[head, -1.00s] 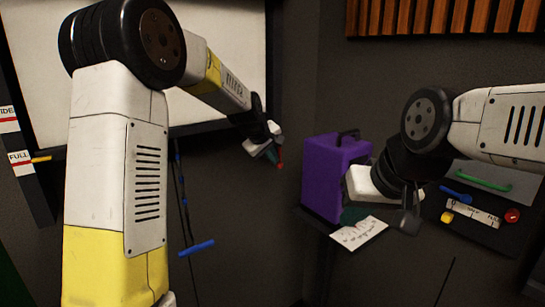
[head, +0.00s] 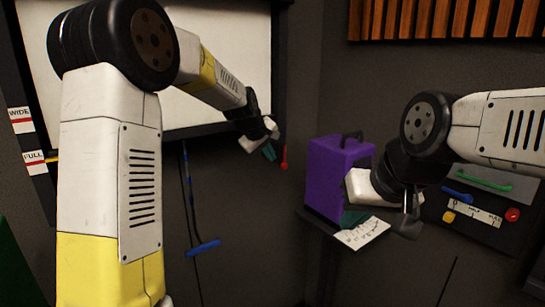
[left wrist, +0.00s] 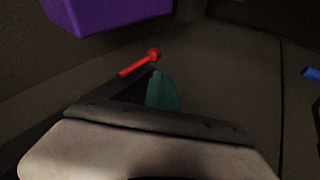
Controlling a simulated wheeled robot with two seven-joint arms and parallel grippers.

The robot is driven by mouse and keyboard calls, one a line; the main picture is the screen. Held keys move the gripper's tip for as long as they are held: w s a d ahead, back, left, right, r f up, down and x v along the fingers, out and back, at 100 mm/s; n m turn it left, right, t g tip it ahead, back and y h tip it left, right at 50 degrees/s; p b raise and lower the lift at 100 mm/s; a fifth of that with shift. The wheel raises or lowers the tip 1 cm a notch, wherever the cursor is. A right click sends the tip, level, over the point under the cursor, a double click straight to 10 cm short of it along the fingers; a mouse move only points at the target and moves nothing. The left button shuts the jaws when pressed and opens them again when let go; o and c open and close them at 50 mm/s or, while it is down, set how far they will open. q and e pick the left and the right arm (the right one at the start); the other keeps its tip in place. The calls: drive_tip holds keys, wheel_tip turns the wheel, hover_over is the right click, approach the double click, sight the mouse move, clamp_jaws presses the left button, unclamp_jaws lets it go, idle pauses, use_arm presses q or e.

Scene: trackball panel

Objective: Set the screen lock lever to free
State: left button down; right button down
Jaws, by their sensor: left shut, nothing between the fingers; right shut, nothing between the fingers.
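A red lever (head: 284,160) with a round knob hangs by the lower right corner of the screen (head: 215,60). It also shows in the left wrist view (left wrist: 139,63), just beyond my fingers. My left gripper (head: 269,152) has teal fingers, is shut and empty, and is close beside the lever on its left. In the left wrist view the teal fingertip (left wrist: 163,92) is near the lever; I cannot tell whether they touch. No free or locked marking is readable at the lever. My right gripper (head: 354,218) is shut and empty in front of a purple box.
The purple box (head: 330,180) stands on a small shelf, with a marked white card (head: 362,233) by it. A dark panel on the right has a blue lever (head: 457,195), yellow and red knobs and a green handle (head: 484,180). A blue pull handle (head: 204,248) hangs below the screen.

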use_arm(q)
drive_tip(key=s+a+r+m, duration=0.1)
drive_tip(key=s+a+r, duration=0.2)
drive_tip(key=s, duration=0.4)
drive_tip(key=s+a+r+m, duration=0.1)
drive_tip(key=s+a+r, duration=0.15)
drive_tip(key=s, duration=0.45)
drive_tip(key=s+a+r+m, duration=0.1)
drive_tip(key=s+a+r, duration=0.1)
drive_tip(key=s+a, duration=0.3)
drive_tip(key=s+a+f+m, duration=0.1)
drive_tip(key=s+f+m, duration=0.1)
drive_tip(key=s, duration=0.7)
drive_tip(key=s+a+f+m+g+y, duration=0.1)
drive_tip(key=s+f, duration=0.3)
drive_tip(key=s, duration=0.5)
drive_tip(key=shift+s+a+m, duration=0.15)
drive_tip(key=shift+a+m, duration=0.3)
drive_tip(key=shift+m, duration=0.15)
